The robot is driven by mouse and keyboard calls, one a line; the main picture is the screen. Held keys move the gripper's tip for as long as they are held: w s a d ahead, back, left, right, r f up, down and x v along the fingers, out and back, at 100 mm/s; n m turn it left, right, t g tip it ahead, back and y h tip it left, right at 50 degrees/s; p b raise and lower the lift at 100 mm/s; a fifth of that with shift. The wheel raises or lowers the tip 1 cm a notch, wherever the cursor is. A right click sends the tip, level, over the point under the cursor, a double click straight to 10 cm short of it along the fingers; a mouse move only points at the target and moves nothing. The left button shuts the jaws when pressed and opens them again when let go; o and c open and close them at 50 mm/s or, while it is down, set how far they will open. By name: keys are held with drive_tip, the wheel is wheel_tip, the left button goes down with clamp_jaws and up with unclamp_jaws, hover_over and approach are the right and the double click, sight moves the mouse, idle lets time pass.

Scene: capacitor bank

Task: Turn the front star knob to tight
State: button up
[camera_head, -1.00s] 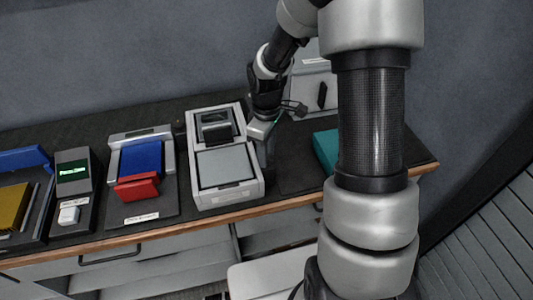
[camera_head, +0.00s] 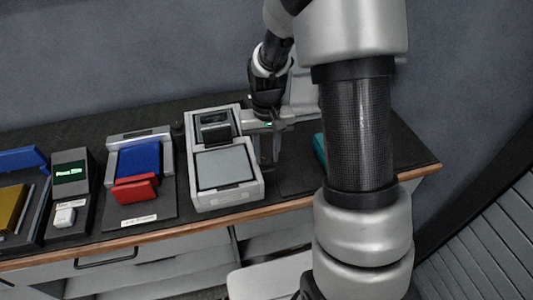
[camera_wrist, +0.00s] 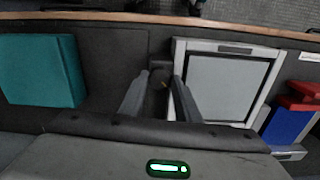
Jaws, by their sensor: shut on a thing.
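My gripper (camera_head: 267,160) points down at the right side of the grey box with a pale lid panel (camera_head: 227,168). In the wrist view my gripper (camera_wrist: 160,84) has its two fingers on either side of a small dark piece (camera_wrist: 160,76), which looks like the front star knob. The fingers are shut on it. The knob's star shape and any tight marking cannot be made out. The knob is hidden behind the fingers in the head view. The grey box also shows in the wrist view (camera_wrist: 226,82), to the right of the fingers.
A teal block (camera_wrist: 40,70) lies on the dark mat, partly behind my arm. Left of the grey box are blue and red pieces (camera_head: 137,188) in a holder and a small unit with a green display (camera_head: 71,172). The bench's wooden edge (camera_head: 130,238) runs along the front.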

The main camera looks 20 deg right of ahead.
sight(267, 159)
drive_tip(key=m, duration=0.4)
drive_tip(key=shift+m, duration=0.3)
drive_tip(key=shift+m+p, duration=0.7)
drive_tip(key=shift+m, duration=1.6)
drive_tip(key=o, duration=1)
drive_tip(key=shift+o, duration=0.2)
drive_tip(key=shift+r, duration=0.1)
wheel_tip(267, 159, up, 17)
drive_tip(key=p, duration=0.1)
drive_tip(key=shift+r+p, duration=0.15)
drive_tip(key=shift+p, duration=0.2)
drive_tip(key=s+r+n+t+p, duration=0.2)
drive_tip(key=s+r+n, duration=0.3)
drive_tip(key=s+r, duration=0.2)
drive_tip(key=s+r+n+t+p, duration=0.3)
drive_tip(key=s+r+n, duration=0.2)
drive_tip(key=s, duration=0.6)
wheel_tip(267, 159, up, 3)
drive_tip(key=shift+s+a+f+t, duration=0.2)
drive_tip(key=shift+s+a+t, duration=0.1)
drive_tip(key=shift+s+a, duration=0.1)
